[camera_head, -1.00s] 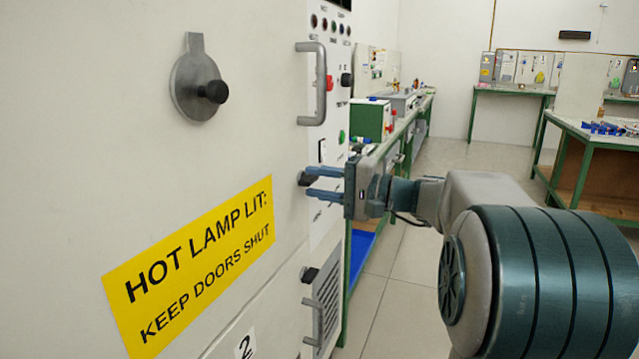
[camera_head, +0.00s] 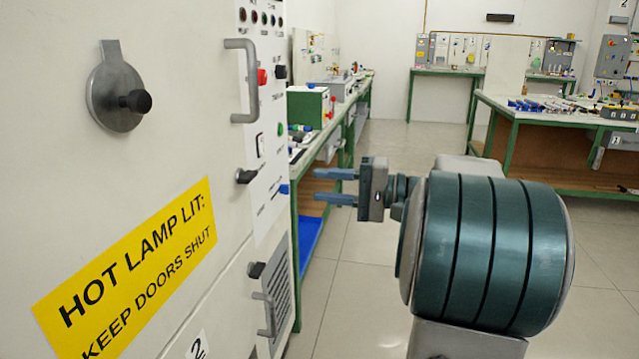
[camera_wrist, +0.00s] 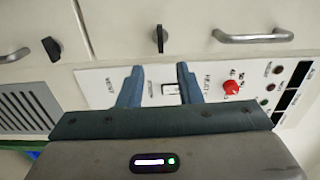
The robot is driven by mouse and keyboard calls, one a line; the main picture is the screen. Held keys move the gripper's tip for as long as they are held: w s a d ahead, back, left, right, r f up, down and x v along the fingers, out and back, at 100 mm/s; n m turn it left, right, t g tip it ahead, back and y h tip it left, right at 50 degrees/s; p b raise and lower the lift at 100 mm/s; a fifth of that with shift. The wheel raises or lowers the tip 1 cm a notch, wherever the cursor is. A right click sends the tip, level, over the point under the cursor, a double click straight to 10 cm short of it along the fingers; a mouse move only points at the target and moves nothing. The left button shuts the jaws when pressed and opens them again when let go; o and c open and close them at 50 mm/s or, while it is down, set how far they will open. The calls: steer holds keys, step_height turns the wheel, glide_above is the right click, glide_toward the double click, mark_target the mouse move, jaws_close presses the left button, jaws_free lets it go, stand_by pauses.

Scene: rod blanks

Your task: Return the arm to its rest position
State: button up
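My gripper (camera_head: 336,186) is open and empty in the head view, its two blue fingers pointing left toward the tall cream cabinet. It stands in free air to the right of the cabinet's control panel (camera_head: 268,205). In the wrist view my gripper (camera_wrist: 158,76) also shows open, with a gap between the fingers.
The cabinet, with a yellow warning label (camera_head: 135,270), a handle (camera_head: 243,82) and a black latch (camera_head: 244,176), borders the left. A green-legged bench (camera_head: 340,115) stands behind the gripper. Another bench (camera_head: 560,118) is at the right. Open floor (camera_head: 375,255) lies between them.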

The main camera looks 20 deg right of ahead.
stand_by(0.3)
steer(key=s+a+r+n+g+h+p, duration=0.2)
steer(key=s+a+g+h+p, duration=0.55)
steer(key=a+p, duration=0.65)
steer(key=s+d+r+n+h+p, duration=0.1)
steer(key=s+r+n+h+p, duration=0.1)
steer(key=s+p, duration=0.3)
steer(key=s+d+r+n+h+p, duration=0.1)
steer(key=s+h+p, duration=0.4)
steer(key=p, duration=0.5)
steer(key=shift+s+d+r+n, duration=0.3)
steer(key=shift+s+r+n, duration=0.25)
steer(key=shift+r+n, duration=0.45)
